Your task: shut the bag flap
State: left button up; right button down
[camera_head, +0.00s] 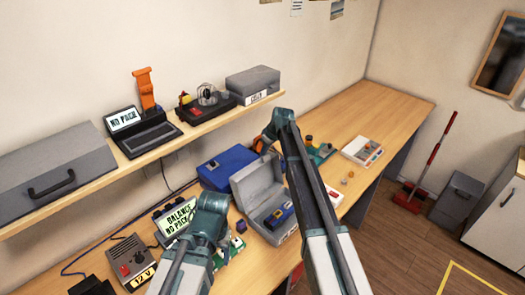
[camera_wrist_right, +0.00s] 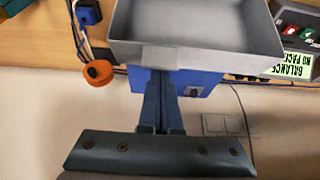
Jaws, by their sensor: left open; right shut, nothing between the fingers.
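The grey bag (camera_head: 279,237) lies open on the bench, its flap (camera_head: 257,179) standing up at the back. In the right wrist view, a grey walled part of the bag (camera_wrist_right: 205,28) fills the top. My right gripper (camera_wrist_right: 160,78) is shut and empty, its tips at the near edge of that part; I cannot tell whether they touch. In the head view my right gripper (camera_head: 268,141) is behind the flap, fingers mostly hidden. My left gripper (camera_head: 208,222) is open, left of the bag; its fingers are hard to make out.
A blue box (camera_head: 228,167) stands close behind the flap. The balance charger (camera_head: 176,217) and a 12 V supply (camera_head: 131,262) are to the left. The shelf (camera_head: 190,135) overhangs the bench back.

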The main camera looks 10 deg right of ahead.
jog(key=shift+s+d, duration=0.1)
jog(key=shift+s+d, duration=0.25)
jog(key=shift+s, duration=0.2)
pick_arm(q)
notch_tip(320, 180, down, 18)
jog(key=b, duration=1.8)
jog(key=shift+f+b, duration=0.8)
pick_arm(e)
jog(key=s+d+f+t+y, duration=0.2)
jog(key=s+d+f+t, duration=0.1)
jog(key=s+d+f, duration=0.2)
jog(key=s+d+f+t+y, duration=0.2)
jog(key=s+d, duration=0.7)
jog(key=s, duration=0.5)
jog(key=shift+s+d+f+t, duration=0.2)
jog(key=shift+f+t, duration=0.4)
jog(key=shift+f, duration=0.8)
pick_arm(q)
notch_tip(320, 180, up, 7)
jog(key=p, duration=0.6)
jog(key=shift+f, duration=0.2)
pick_arm(e)
jog(key=v, duration=1.4)
jog(key=shift+f, duration=0.2)
